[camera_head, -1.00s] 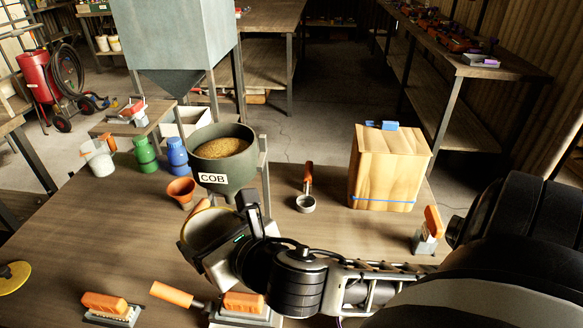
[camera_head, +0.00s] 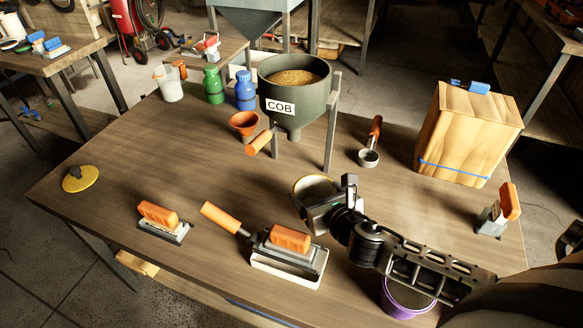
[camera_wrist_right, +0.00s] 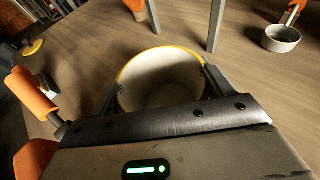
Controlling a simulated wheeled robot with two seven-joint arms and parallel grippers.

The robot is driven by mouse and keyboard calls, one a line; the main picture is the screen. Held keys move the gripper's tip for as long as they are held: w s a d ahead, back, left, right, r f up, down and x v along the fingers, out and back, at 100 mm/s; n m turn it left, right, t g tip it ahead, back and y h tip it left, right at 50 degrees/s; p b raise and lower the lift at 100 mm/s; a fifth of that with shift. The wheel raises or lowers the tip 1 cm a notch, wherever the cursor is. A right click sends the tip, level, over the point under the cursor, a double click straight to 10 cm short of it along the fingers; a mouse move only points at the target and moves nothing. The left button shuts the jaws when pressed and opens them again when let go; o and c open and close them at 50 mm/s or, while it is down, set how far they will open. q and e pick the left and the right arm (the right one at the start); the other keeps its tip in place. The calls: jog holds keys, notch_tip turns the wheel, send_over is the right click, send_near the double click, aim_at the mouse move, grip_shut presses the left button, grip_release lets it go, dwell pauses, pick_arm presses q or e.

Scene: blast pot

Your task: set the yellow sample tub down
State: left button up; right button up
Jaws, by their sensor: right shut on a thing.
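The yellow sample tub (camera_head: 312,186) is a round tub with a yellow rim and a pale inside. My right gripper (camera_head: 318,205) is shut on it, and my gripper hides part of it in the head view. In the right wrist view the tub (camera_wrist_right: 162,78) sits upright between the two fingers, and it looks empty. The tub is over the wooden table (camera_head: 200,180), in front of the hopper. I cannot tell whether its base touches the wood. My left gripper is not in view.
A grey hopper marked COB (camera_head: 296,95) stands behind the tub on legs. A scoop (camera_head: 369,156), an orange funnel (camera_head: 244,124) and a wooden box (camera_head: 467,135) are around it. A purple-rimmed tub (camera_head: 407,296) is under my right arm. The table's left part is mostly clear.

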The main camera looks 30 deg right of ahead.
jog(key=w, duration=1)
jog(key=shift+w+d+f+p, duration=0.1)
jog(key=shift+d+f+p, duration=0.2)
jog(key=shift+f+p, duration=0.05)
jog(key=w, duration=0.2)
jog(key=shift+w, duration=0.35)
jog(key=shift+f, duration=0.7)
jog(key=shift+f+b, duration=0.15)
jog(key=shift+b, duration=0.2)
jog(key=o, duration=1)
